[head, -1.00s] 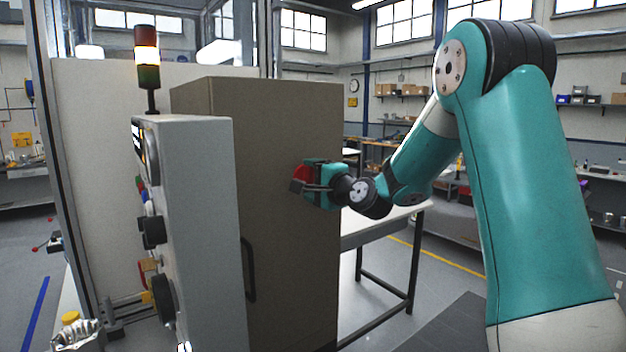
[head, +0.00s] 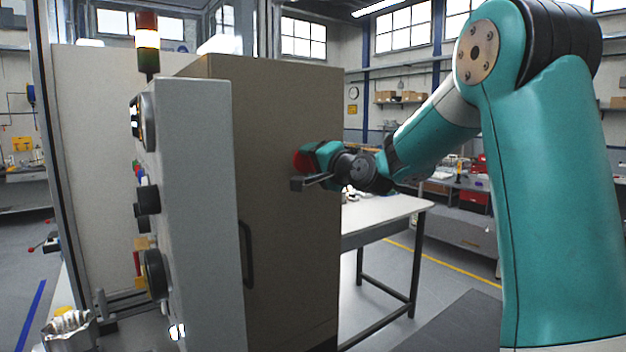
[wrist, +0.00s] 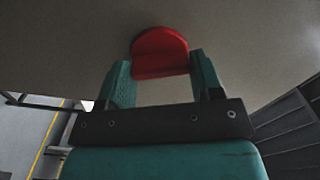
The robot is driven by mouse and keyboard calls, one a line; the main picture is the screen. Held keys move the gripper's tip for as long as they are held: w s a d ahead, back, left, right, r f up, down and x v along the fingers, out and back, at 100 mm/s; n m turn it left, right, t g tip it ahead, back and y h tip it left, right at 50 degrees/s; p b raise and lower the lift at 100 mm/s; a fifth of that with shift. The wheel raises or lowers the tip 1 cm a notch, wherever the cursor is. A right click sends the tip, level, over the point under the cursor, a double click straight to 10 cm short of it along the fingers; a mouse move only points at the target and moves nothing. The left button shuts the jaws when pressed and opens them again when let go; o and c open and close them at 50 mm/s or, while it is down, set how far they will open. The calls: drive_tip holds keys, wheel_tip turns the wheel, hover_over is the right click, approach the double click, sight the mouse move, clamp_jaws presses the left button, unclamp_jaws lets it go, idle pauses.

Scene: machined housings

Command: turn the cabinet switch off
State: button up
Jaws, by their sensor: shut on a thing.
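The cabinet (head: 285,110) is a tall brown-grey box with a black handle (head: 248,255) on its front. A red switch knob (head: 301,160) sits on the same face, toward its right side. My gripper (head: 311,160) reaches in from the right and is shut on the red knob. In the wrist view the red knob (wrist: 160,55) shows as a rounded piece between the two teal fingers of my gripper (wrist: 161,72). Its base, and any marking for its position, cannot be made out.
A grey control panel (head: 195,200) with dark knobs stands close at the left, in front of the cabinet. A signal tower (head: 147,42) rises behind it. A white table (head: 385,218) stands right of the cabinet.

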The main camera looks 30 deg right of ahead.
drive_tip(key=shift+f+n+b, duration=0.15)
drive_tip(key=shift+n+b, duration=6.45)
drive_tip(key=shift+b, duration=1.65)
drive_tip(key=o, duration=0.9)
drive_tip(key=s+b, duration=0.1)
drive_tip(key=s, duration=0.4)
drive_tip(key=s+b, duration=0.2)
drive_tip(key=s, duration=0.4)
drive_tip(key=s+b, duration=0.2)
drive_tip(key=s, duration=0.4)
drive_tip(key=shift+s+d, duration=0.2)
drive_tip(key=shift+d, duration=0.1)
